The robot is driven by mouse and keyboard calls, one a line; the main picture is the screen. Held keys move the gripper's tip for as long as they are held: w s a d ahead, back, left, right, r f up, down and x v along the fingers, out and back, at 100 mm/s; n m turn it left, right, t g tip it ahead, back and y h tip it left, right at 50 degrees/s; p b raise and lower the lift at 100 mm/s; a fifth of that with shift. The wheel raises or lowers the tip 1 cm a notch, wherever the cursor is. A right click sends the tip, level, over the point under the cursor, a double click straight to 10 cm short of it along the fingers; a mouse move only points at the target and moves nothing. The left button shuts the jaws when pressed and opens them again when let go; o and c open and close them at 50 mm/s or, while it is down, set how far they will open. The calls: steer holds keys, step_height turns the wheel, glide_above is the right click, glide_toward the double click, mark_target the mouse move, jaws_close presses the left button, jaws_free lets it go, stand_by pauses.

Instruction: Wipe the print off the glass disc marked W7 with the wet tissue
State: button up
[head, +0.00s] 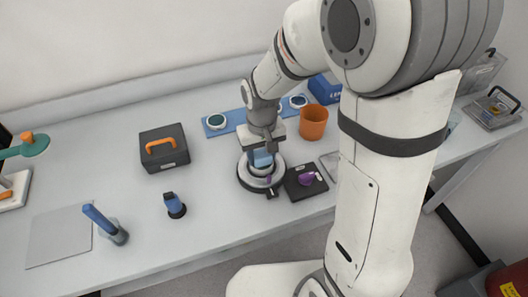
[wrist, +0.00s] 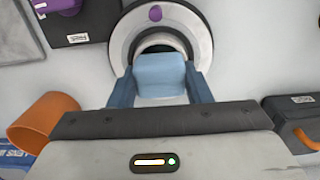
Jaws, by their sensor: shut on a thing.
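My gripper (head: 262,152) points down over a round grey-and-white stand (head: 246,176) on the bench. In the wrist view my gripper (wrist: 161,88) has its two blue fingers closed on a folded light-blue pad, the tissue (wrist: 161,72). The tissue is over the middle of the round stand (wrist: 199,32), hiding part of its dark-edged centre; whether it touches cannot be told. No W7 mark is readable. Pale round discs sit on a blue rack, one at its left end (head: 216,121) and one at its right (head: 298,102). Any disc beneath the tissue is hidden.
An orange cup (head: 313,123) stands right of my gripper. A black tray (head: 296,188) with a purple item lies close beside the stand. A dark case with an orange handle (head: 164,155) is to the left. The bench between case and stand is clear.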

steer(key=shift+s+a, duration=0.2)
steer(key=shift+a, duration=0.5)
steer(key=shift+d, duration=0.1)
steer(key=shift+w+d, duration=0.15)
steer(key=shift+d, duration=0.55)
steer(key=shift+d, duration=0.1)
steer(key=shift+w+d, duration=0.2)
steer(key=shift+d, duration=0.35)
steer(key=shift+s+a, duration=0.2)
steer(key=shift+a, duration=0.55)
steer(key=shift+s+a, duration=0.15)
steer(key=shift+a, duration=0.55)
steer(key=shift+w+d, duration=0.15)
steer(key=shift+d, duration=0.65)
